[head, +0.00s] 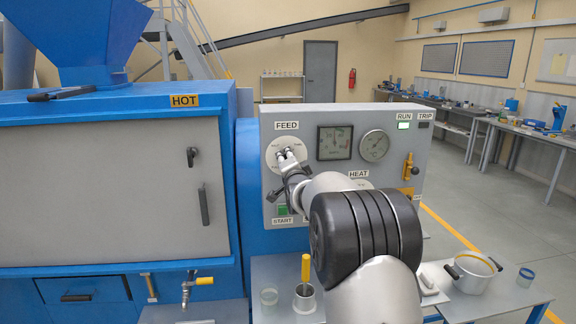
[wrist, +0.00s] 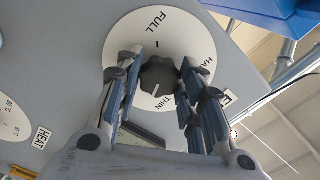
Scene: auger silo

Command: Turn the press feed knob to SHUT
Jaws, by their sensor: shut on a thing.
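The feed knob is a dark, lobed knob (wrist: 158,75) at the centre of a white round dial (wrist: 122,35) in the wrist view. FULL, part of HALF and THIN can be read on the dial; I cannot see SHUT. A pale mark on the knob points roughly toward THIN. My gripper (wrist: 160,62) is shut on the knob, one finger on each side. In the head view my gripper (head: 287,156) is at the dial (head: 273,150) under the FEED label (head: 286,125), and the knob is hidden behind the fingers.
The grey panel also carries a square meter (head: 334,143), a round gauge (head: 374,145), a lit green RUN lamp (head: 404,126) and a yellow handle (head: 408,167). A blue machine with a HOT label (head: 184,100) stands left.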

